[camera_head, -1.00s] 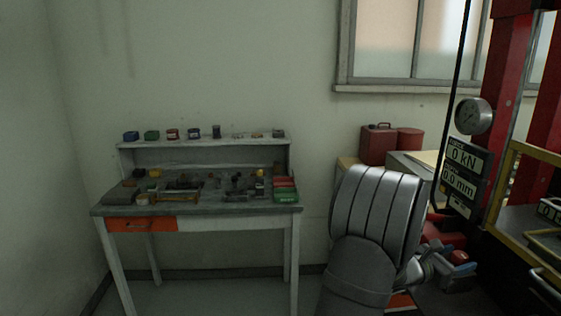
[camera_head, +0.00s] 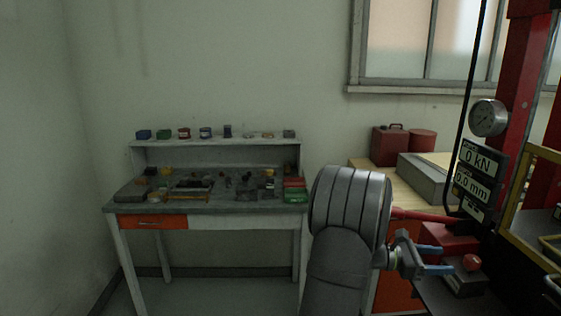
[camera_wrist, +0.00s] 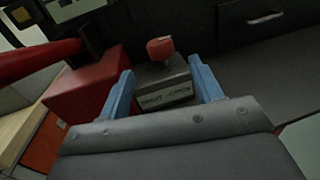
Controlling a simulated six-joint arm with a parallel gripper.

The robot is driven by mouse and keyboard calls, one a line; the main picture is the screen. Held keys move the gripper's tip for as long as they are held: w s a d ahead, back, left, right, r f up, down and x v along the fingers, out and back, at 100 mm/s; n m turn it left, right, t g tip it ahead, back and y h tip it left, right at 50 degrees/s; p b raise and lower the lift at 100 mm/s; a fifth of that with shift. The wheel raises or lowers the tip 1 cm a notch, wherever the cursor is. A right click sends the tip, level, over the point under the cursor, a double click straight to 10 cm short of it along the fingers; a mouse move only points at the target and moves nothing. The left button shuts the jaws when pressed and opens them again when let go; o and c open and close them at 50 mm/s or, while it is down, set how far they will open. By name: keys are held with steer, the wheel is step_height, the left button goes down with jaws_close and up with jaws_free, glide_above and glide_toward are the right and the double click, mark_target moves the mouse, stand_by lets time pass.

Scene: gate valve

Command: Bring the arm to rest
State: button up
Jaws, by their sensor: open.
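My gripper (camera_head: 437,260) is at the lower right in the head view, its blue fingers apart and pointing right. In the wrist view my gripper (camera_wrist: 166,92) shows both blue fingers spread, with nothing held between them. Beyond the fingers is a grey box with a red knob (camera_wrist: 160,47) and a label too blurred to read fully. The same red knob (camera_head: 472,262) shows just right of the fingertips in the head view. My grey arm stands in front of part of the wooden bench.
A press with red columns (camera_head: 525,80), a gauge (camera_head: 488,117) and a display reading 0 kN (camera_head: 477,160) stands at the right. A red block (camera_head: 447,240) is close behind my gripper. A workbench (camera_head: 210,208) with small parts stands at the left. The floor between is clear.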

steer(key=shift+w+a, duration=0.15)
steer(key=shift+a, duration=0.6)
steer(key=shift+w+a, duration=0.1)
steer(key=shift+a, duration=0.65)
steer(key=s+a+r+m+y, duration=0.2)
steer(key=s+a+m+y, duration=0.25)
steer(key=s, duration=0.45)
steer(key=s+a+r+m+y, duration=0.1)
steer(key=s+a+m+y, duration=0.4)
steer(key=s, duration=0.4)
steer(key=s+a+f+m+t+y, duration=0.2)
steer(key=s+a+m, duration=0.1)
steer(key=a, duration=0.4)
steer(key=s+a+f+m+t+y, duration=0.2)
steer(key=s+a+f+m+t, duration=0.1)
steer(key=a, duration=0.5)
steer(key=s+a+f+m+t+y, duration=0.2)
steer(key=s+a+m+t, duration=0.1)
steer(key=a, duration=0.5)
steer(key=shift+s+f+m, duration=0.15)
steer(key=shift+s+m, duration=0.4)
steer(key=shift+m, duration=0.6)
